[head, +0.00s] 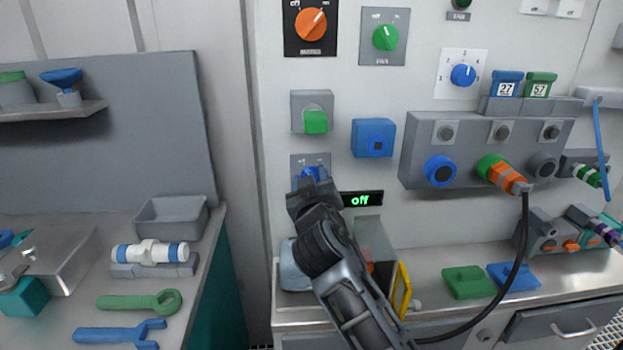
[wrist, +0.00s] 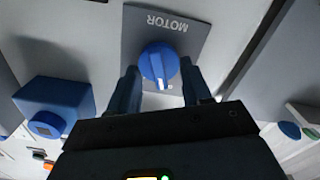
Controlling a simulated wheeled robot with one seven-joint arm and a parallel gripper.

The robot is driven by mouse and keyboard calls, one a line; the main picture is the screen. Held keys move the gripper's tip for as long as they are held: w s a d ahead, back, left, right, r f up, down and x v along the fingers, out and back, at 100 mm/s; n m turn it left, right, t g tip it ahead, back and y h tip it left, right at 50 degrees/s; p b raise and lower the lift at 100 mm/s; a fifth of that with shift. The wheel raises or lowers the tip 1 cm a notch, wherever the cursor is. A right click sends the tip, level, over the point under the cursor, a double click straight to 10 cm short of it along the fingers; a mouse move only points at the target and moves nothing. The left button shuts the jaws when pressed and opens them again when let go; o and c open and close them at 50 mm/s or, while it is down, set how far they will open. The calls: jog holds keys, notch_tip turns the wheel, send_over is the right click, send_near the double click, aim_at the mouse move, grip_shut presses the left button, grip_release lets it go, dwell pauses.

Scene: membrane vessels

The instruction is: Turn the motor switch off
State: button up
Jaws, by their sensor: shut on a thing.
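The motor switch is a blue round knob (wrist: 158,60) on a grey plate (wrist: 185,25) lettered MOTOR, upside down in the wrist view. In the head view the knob (head: 311,172) is partly hidden behind my gripper (head: 308,186). My gripper (wrist: 159,70) has one dark blue finger on each side of the knob and is shut on it. The knob's white pointer mark points toward my gripper in the wrist view. A small display (head: 361,199) to the lower right of the knob reads "off" in green.
A blue box with a button (head: 374,138) is right of the switch, and a green switch (head: 315,121) is above it. A grey box (head: 376,243) and a yellow-framed panel (head: 401,290) stand beside my arm. A black hose (head: 522,250) hangs at the right.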

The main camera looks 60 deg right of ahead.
jog(key=shift+n, duration=0.7)
jog(key=shift+w, duration=0.1)
jog(key=o, duration=1)
jog(key=shift+a, duration=0.1)
jog(key=shift+b+v, duration=1.1)
jog(key=shift+v, duration=2.8)
